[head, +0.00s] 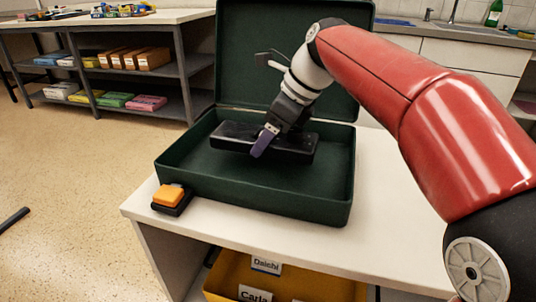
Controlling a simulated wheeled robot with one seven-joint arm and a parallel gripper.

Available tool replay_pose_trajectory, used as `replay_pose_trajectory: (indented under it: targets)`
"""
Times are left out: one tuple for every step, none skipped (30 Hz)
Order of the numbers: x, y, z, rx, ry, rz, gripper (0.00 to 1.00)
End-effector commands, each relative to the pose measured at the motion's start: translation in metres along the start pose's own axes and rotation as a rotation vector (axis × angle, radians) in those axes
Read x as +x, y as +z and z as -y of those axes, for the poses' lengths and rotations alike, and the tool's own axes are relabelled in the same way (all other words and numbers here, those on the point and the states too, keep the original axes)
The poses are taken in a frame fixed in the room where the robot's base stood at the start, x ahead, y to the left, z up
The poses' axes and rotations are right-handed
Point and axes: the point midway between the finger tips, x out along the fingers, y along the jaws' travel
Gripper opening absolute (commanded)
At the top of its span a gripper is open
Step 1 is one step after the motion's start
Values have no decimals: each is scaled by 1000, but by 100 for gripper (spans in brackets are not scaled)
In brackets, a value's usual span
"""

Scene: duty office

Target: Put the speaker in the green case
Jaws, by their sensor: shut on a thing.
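The green case (180,172) stands open on the white table, its lid (250,60) upright at the back. The speaker (295,150), a long black bar, is over the inside of the case, lying crosswise and slightly tilted. My gripper (262,142) is shut on the speaker near its middle, with one purple finger showing on the near side. The other finger is hidden. I cannot tell whether the speaker touches the case floor.
An orange and black block (169,198) sits on the table (240,228) at the case's left front corner. A yellow bin (225,280) with name labels is below the table. A shelf unit (185,75) with boxes stands at the back left.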

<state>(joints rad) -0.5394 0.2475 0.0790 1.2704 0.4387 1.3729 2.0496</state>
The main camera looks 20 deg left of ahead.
Motion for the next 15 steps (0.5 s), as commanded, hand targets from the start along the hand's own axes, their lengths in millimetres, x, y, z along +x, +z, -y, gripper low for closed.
replay_pose_trajectory:
  targets:
    - [1, -1, 0, -1, -1, 2, 29]
    - [3, -2, 0, -1, -1, 2, 29]
    - [6, -3, -1, -1, 0, 1, 29]
    - [9, -5, -1, -1, -1, 1, 29]
    - [12, -7, -1, -1, -1, 1, 29]
    - [18, -10, -1, -1, 0, 1, 29]
    - [22, -12, -1, -1, 0, 1, 29]
    - [25, -14, -1, 0, 0, 1, 29]
    - [29, -17, -1, 0, 0, 2, 29]
    - [31, -18, -1, 0, 0, 2, 29]
    - [33, -19, -1, -1, 0, 2, 29]
    - [33, -19, -1, -1, -1, 2, 29]
    - [33, -19, -1, -2, -1, 3, 29]
    - [32, -18, -1, -2, -1, 3, 29]
    - [32, -18, 0, -2, -1, 3, 29]
